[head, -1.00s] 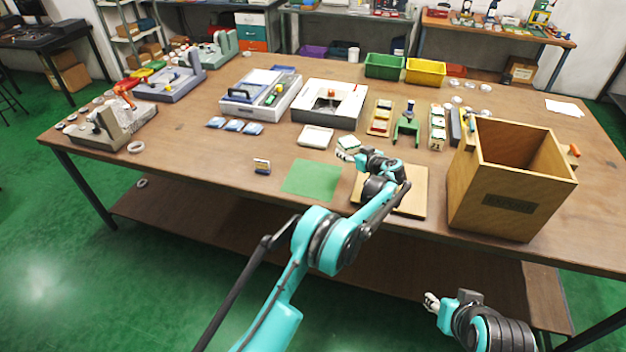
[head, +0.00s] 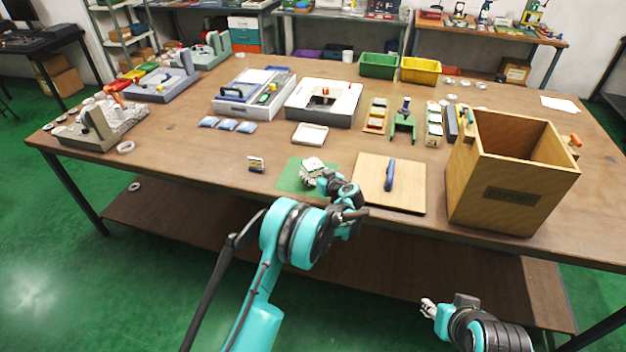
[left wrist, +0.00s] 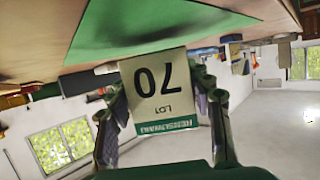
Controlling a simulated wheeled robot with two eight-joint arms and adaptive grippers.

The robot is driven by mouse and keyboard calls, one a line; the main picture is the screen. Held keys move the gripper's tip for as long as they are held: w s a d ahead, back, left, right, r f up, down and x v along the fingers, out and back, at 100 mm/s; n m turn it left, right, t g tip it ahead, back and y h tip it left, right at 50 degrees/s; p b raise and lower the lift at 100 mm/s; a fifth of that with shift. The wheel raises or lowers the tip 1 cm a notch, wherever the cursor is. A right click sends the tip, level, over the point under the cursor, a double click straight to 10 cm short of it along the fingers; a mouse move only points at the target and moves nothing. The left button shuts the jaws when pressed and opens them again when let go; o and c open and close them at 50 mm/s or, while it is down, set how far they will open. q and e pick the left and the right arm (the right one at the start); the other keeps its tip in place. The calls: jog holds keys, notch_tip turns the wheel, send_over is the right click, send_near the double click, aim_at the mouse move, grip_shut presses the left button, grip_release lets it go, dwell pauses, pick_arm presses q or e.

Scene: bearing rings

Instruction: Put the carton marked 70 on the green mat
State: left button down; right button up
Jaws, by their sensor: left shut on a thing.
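The carton marked 70 (left wrist: 158,92) is held between the fingers of my left gripper (left wrist: 162,112) in the left wrist view. Its white face with "70" and a green band faces the wrist camera. In the head view the carton (head: 313,164) shows as a small white-topped box at my left gripper (head: 312,177), over the green mat (head: 288,183). The mat (left wrist: 140,22) fills the upper part of the left wrist view, close by the carton; I cannot tell whether they touch. My right gripper (head: 428,308) is low at the front, off the table; its finger opening is too small to judge.
A wooden board with a blue handle (head: 405,195) lies right of the mat, beside a tall wooden box (head: 512,190). A small carton (head: 256,163) stands left of the mat. The table's front left is clear.

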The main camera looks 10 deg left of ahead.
pick_arm(q)
jog(key=shift+f, duration=0.9)
jog(key=shift+r, duration=0.1)
jog(key=c, duration=0.6)
grip_release()
jog(key=shift+c, duration=0.2)
